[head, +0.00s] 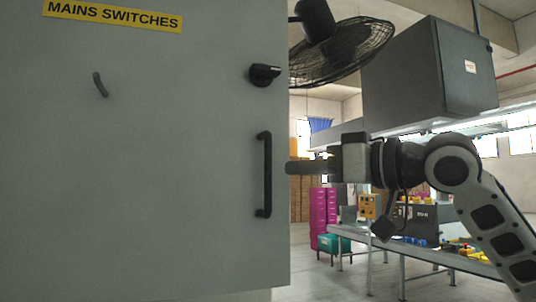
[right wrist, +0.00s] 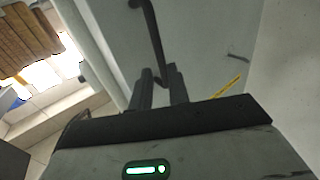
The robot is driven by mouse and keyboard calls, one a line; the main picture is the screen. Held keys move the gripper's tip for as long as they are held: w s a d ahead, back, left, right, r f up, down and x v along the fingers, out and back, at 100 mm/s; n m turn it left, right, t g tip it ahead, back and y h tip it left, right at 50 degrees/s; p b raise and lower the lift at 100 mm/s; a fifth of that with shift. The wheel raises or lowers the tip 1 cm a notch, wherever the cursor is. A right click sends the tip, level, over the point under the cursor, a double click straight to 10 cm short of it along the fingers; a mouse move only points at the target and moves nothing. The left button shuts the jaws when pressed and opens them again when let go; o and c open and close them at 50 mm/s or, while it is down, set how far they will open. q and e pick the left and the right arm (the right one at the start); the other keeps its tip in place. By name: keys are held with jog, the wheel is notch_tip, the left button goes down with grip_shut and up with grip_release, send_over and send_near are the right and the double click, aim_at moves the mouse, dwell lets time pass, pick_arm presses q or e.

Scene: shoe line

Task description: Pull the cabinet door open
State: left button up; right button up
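The grey cabinet door (head: 180,180) fills the left half of the head view and looks shut. Its black vertical bar handle (head: 264,175) is near the door's right edge. My right gripper (head: 290,168) points left at about mid-handle height, its tips near the door edge and apart from the handle in the picture. In the right wrist view the gripper's two fingers (right wrist: 158,80) stand apart with a narrow gap, and the handle (right wrist: 152,35) shows just beyond the tips. Nothing shows between the fingers. My left gripper is out of view.
A black rotary knob (head: 264,75) sits above the handle, with a small curved grey lever (head: 100,85) and a yellow label (head: 112,16) further left. A fan (head: 345,50), a hanging grey box (head: 430,70) and a workbench (head: 430,255) are at right.

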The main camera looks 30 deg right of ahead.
aim_at(271, 170)
jog(key=p+x, duration=0.2)
jog(key=x, duration=0.5)
jog(key=shift+w+a, duration=0.1)
jog(key=shift+w, duration=0.15)
jog(key=shift+f, duration=0.1)
grip_shut()
